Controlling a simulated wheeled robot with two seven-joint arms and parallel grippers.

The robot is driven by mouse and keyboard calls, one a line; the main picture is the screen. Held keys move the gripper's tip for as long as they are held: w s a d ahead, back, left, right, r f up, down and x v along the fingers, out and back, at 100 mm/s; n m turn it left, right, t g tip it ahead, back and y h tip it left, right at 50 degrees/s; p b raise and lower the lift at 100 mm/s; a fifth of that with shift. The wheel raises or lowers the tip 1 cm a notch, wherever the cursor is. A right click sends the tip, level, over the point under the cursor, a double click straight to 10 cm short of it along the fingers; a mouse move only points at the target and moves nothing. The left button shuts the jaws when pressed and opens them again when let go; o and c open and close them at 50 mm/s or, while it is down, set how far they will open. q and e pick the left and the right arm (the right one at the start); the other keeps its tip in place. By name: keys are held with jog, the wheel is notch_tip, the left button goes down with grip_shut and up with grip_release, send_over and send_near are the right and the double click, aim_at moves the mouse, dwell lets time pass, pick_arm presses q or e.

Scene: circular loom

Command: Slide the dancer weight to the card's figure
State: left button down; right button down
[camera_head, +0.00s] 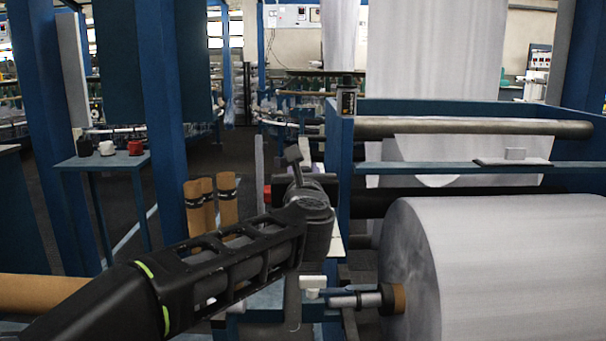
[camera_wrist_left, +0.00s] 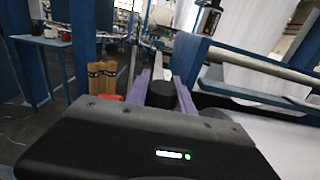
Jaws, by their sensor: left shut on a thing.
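My left gripper (camera_head: 303,186) reaches in from the lower left, beside the blue frame of the winder; its fingers are mostly hidden in the head view. In the left wrist view, the two purple-grey fingers (camera_wrist_left: 162,86) stand on either side of a dark round weight (camera_wrist_left: 164,95), and the gripper is shut on it. A pale bar (camera_wrist_left: 157,62) runs away behind the weight. My right gripper is not in view.
A large white roll (camera_head: 510,265) fills the lower right, its shaft end (camera_head: 355,299) sticking out left. The blue frame (camera_head: 338,165) stands close right of my gripper. Brown tubes (camera_head: 200,207) and a blue side table (camera_head: 105,160) with cups are at the left.

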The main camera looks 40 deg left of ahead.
pick_arm(q)
jog(key=shift+s+d, duration=0.4)
jog(key=shift+s, duration=0.1)
jog(key=c, duration=1.1)
grip_release()
jog(key=shift+s, duration=0.1)
jog(key=v, duration=0.7)
jog(key=shift+s+d, duration=0.2)
jog(key=shift+d, duration=0.05)
